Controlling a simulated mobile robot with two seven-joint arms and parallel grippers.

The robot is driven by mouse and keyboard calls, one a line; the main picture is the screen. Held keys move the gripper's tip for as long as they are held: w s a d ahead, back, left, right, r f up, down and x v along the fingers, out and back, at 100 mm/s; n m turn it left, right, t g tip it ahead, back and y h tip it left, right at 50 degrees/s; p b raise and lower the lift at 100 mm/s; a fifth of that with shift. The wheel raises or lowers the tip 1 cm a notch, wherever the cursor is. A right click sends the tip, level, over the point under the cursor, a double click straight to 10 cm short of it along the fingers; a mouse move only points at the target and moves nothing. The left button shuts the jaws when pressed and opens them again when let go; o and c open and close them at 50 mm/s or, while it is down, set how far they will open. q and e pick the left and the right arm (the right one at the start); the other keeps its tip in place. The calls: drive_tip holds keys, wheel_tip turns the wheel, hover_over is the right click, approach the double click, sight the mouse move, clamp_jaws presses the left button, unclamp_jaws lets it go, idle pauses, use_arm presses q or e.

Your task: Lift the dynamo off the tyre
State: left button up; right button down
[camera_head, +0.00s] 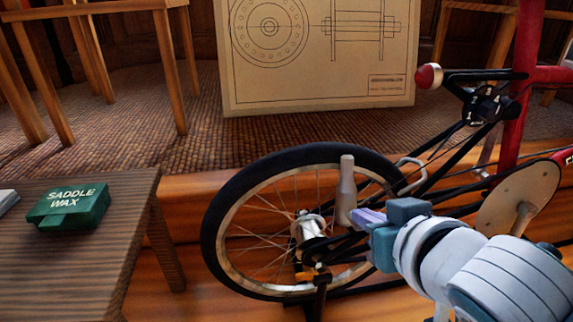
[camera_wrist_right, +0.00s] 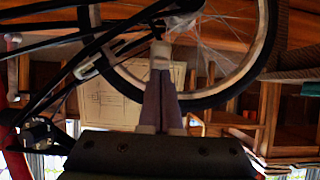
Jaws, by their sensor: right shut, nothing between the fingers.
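The dynamo (camera_head: 347,188) is a grey, bottle-shaped part standing upright by the rear wheel of the red bicycle. In the head view its narrow top overlaps the black tyre (camera_head: 222,190); I cannot tell whether they touch. My right gripper (camera_head: 366,217) comes in from the lower right, its purple fingers shut and empty, with the tips close to the lower part of the dynamo. In the right wrist view the closed fingers (camera_wrist_right: 160,88) point at a pale part (camera_wrist_right: 160,54), probably the dynamo, whose far side is hidden. My left gripper is not in view.
A wooden table (camera_head: 100,250) at left holds a green saddle wax box (camera_head: 70,207). The bicycle's red frame (camera_head: 520,90), black stays and chainring disc (camera_head: 518,198) crowd the right. A drawing board (camera_head: 320,50) stands behind. Floor is open between table and wheel.

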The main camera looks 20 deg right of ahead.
drive_tip(key=f+b, duration=0.1)
drive_tip(key=s+f+t+b, duration=0.1)
drive_tip(key=shift+s+a+f+h, duration=0.1)
drive_tip(key=shift+f+h, duration=0.2)
idle(0.4)
